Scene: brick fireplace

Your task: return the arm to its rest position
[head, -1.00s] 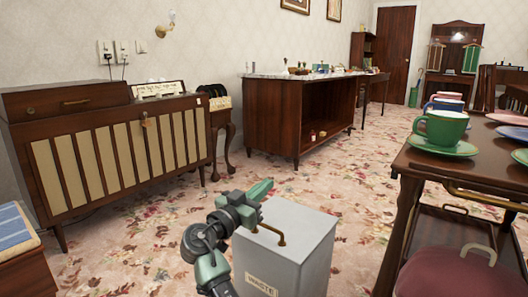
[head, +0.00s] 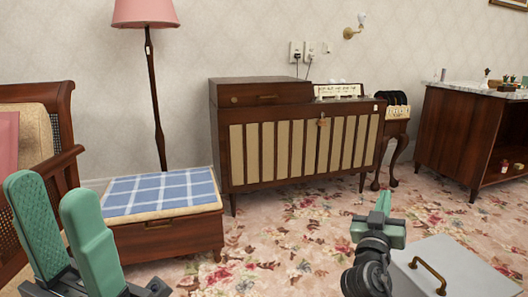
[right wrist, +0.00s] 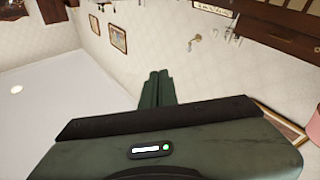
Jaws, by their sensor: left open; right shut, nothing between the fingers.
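A wooden radiogram cabinet (head: 275,151) stands against the wall. A box stool with a blue checked cushion (head: 165,192), a pink floor lamp (head: 145,12) and a cane armchair (head: 15,200) are at left. Floral carpet (head: 290,235) is clear in the middle.

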